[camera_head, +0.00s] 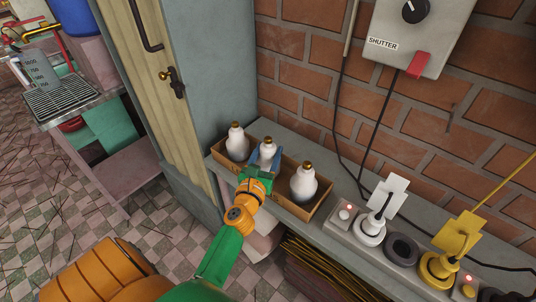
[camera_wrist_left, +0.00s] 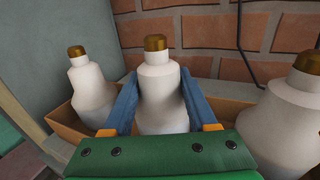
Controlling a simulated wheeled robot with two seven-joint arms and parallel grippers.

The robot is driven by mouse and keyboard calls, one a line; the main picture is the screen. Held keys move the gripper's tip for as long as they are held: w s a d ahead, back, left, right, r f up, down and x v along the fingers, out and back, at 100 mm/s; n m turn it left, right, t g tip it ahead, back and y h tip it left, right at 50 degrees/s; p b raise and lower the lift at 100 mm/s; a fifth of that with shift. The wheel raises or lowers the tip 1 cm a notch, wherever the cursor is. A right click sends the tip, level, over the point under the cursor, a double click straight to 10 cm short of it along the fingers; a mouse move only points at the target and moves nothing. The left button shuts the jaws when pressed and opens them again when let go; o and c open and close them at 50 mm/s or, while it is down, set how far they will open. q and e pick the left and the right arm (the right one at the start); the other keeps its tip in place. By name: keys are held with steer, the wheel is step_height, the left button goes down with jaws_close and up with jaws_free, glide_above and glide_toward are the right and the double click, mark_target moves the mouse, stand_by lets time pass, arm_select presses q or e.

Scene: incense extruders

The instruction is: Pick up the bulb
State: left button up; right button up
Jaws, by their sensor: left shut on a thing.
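Three white bulbs with brass-coloured caps stand upright in a brown cardboard tray (camera_head: 287,207) on the shelf. They are the left bulb (camera_head: 237,143), the middle bulb (camera_head: 266,154) and the right bulb (camera_head: 303,182). My left gripper (camera_head: 265,160) is shut on the middle bulb. In the left wrist view its blue fingers (camera_wrist_left: 160,108) lie on either side of the middle bulb (camera_wrist_left: 160,85). The left bulb (camera_wrist_left: 90,88) and right bulb (camera_wrist_left: 285,125) flank it there. The middle bulb's lower end is hidden by the gripper. My right gripper is not in view.
Right of the tray, the shelf holds a white plug (camera_head: 371,228), a dark ring (camera_head: 402,249) and a yellow plug (camera_head: 440,264). A brick wall (camera_head: 300,50) rises behind, with a shutter box (camera_head: 420,35) and hanging cables. A grey post (camera_head: 207,80) stands at left.

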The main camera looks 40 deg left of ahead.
mark_target(267, 141)
arm_select(q)
step_height(267, 141, up, 3)
steer(key=shift+p, duration=0.85)
steer(key=s+r+p, duration=0.1)
steer(key=s+d+r+p, duration=0.1)
steer(key=r, duration=0.1)
steer(key=s+r+p, duration=0.1)
steer(key=shift+s+d+r+p, duration=0.1)
steer(key=shift+d+r+p, duration=0.2)
steer(key=shift+d, duration=0.1)
steer(key=s+d+r, duration=0.4)
steer(key=s+d, duration=0.1)
steer(key=s, duration=0.4)
steer(key=shift+r+b, duration=0.15)
steer(key=shift+b, duration=0.15)
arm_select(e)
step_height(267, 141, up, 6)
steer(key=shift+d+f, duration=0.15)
arm_select(q)
steer(key=shift+d, duration=0.1)
steer(key=shift+r, duration=0.1)
